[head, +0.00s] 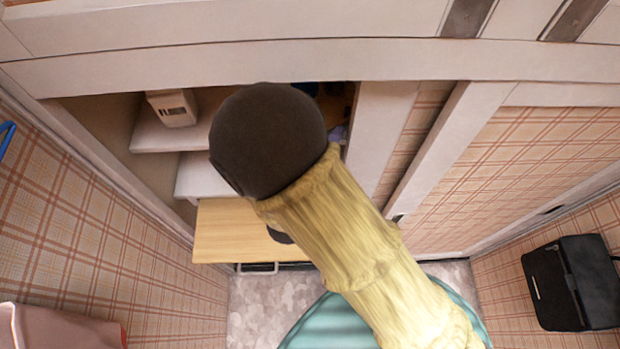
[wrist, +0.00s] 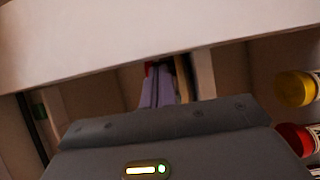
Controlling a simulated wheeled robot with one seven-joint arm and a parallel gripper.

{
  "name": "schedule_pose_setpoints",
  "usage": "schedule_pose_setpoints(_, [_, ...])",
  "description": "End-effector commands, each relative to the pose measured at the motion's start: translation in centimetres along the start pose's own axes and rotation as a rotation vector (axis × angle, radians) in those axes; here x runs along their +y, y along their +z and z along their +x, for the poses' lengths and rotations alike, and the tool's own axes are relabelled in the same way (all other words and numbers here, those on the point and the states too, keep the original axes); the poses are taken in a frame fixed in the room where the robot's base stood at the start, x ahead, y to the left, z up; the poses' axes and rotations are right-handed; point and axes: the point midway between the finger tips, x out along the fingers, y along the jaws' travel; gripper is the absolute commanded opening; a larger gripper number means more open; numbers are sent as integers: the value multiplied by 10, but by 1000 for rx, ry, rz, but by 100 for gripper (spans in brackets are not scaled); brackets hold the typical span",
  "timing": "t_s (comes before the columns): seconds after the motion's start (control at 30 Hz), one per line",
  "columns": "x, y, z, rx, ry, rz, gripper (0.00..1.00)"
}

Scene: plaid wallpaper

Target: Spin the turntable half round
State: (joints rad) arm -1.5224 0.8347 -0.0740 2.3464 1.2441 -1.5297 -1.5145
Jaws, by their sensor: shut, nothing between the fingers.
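I cannot make out a turntable in either view. My arm, with its yellow sleeve and dark round end, covers much of the open cupboard in the head view. My gripper (wrist: 165,140) shows in the wrist view as a grey body with a lit strip. It is shut and empty; its fingertips cannot be made out. Beyond it stand upright purple items (wrist: 158,88). At the right edge are a jar with a yellow lid (wrist: 295,88) and a jar with a red lid (wrist: 295,138). What these jars rest on is hidden.
The cupboard has white shelves (head: 160,137) with a small beige box (head: 173,108) on one, and a light wooden board (head: 230,232) below. A pale beam (wrist: 130,40) crosses above my gripper. A black case (head: 571,283) is on the right wall.

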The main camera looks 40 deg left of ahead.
Motion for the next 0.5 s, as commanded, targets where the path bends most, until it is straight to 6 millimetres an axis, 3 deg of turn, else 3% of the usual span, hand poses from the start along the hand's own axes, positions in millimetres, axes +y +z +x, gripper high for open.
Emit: schedule_pose_setpoints(0.5, [-2, -1, -103, 4, 0, 2, 0])
